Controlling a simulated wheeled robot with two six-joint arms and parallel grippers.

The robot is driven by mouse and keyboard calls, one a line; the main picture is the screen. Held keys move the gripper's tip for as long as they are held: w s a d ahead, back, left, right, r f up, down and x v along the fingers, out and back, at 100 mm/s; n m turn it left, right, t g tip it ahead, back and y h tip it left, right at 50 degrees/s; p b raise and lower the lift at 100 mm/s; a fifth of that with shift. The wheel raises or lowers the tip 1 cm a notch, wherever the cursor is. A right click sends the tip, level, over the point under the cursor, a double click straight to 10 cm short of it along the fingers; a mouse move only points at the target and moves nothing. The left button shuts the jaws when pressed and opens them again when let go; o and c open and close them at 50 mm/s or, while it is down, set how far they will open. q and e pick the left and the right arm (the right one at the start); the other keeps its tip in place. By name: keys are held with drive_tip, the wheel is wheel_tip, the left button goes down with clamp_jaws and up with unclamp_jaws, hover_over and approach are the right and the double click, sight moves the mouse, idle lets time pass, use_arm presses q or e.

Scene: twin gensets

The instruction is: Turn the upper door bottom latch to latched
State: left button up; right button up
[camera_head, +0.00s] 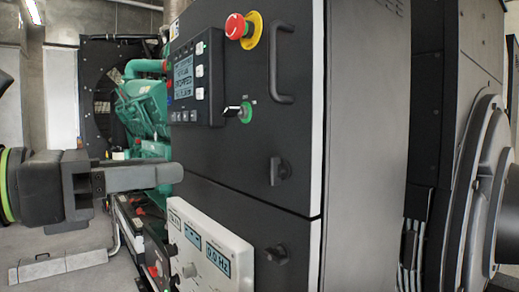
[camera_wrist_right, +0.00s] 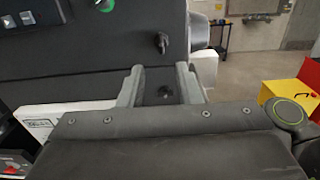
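The upper door bottom latch (camera_head: 279,171) is a small black turn handle low on the dark upper door (camera_head: 235,130). It looks roughly upright, but its exact angle is hard to tell. It also shows in the right wrist view (camera_wrist_right: 162,43), above and beyond the fingers. My right gripper (camera_head: 178,173) is left of the latch in the head view, apart from it. In the right wrist view its fingers (camera_wrist_right: 159,86) are spread with nothing held. A similar lower latch (camera_head: 277,254) appears between the fingertips in the wrist view (camera_wrist_right: 166,91), farther off. My left gripper is not in view.
A red emergency stop (camera_head: 238,26), a black handle (camera_head: 289,62) and a green key switch (camera_head: 241,111) stick out from the upper door. A white meter panel (camera_head: 205,250) juts out below. Green engine parts (camera_head: 143,105) stand behind. A yellow box (camera_wrist_right: 290,95) is at right.

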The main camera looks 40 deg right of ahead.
sight(269, 158)
drive_tip(key=d+p, duration=0.1)
drive_tip(key=d, duration=0.4)
drive_tip(key=s+d+p, duration=0.1)
drive_tip(key=d, duration=0.3)
drive_tip(key=d+p, duration=0.1)
drive_tip(key=d, duration=0.4)
drive_tip(key=shift+s+d, duration=0.35)
clamp_jaws()
